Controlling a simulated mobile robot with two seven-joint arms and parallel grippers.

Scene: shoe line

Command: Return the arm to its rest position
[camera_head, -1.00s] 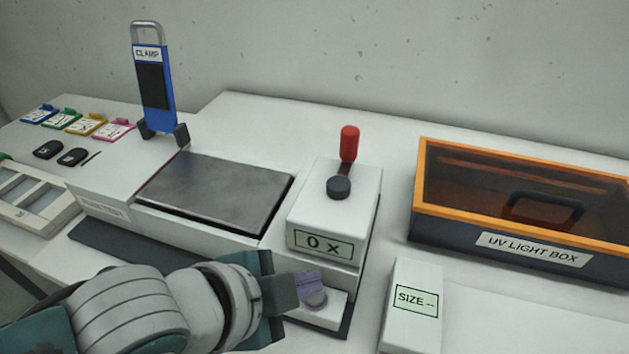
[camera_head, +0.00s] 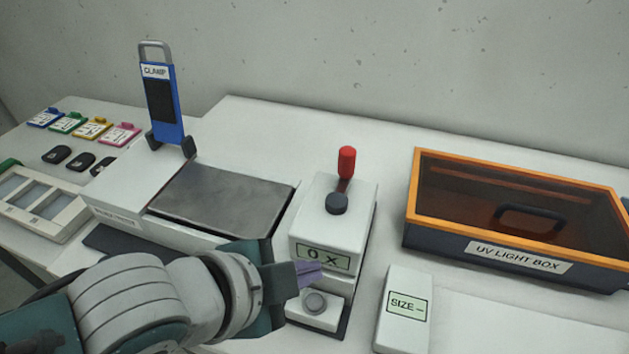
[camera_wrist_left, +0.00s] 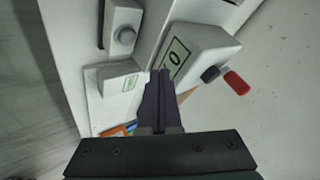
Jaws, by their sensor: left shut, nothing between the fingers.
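My left gripper (camera_head: 308,273) comes in from the left in the head view. Its purple-grey fingers are shut with nothing between them. They are in front of the white control box (camera_head: 333,225) with the "0 X" display, above its round grey button (camera_head: 314,303). I cannot tell whether they touch the box. In the left wrist view the closed fingers (camera_wrist_left: 158,90) point towards the box (camera_wrist_left: 195,50), and the button (camera_wrist_left: 125,36) shows apart from them at upper left. My right gripper is not in view.
A red lever (camera_head: 346,163) stands on the control box. A dark metal plate (camera_head: 222,200) lies left of it, with a blue clamp (camera_head: 163,105) behind. The orange-rimmed UV light box (camera_head: 540,266) and a white "SIZE" box (camera_head: 404,310) stand to the right.

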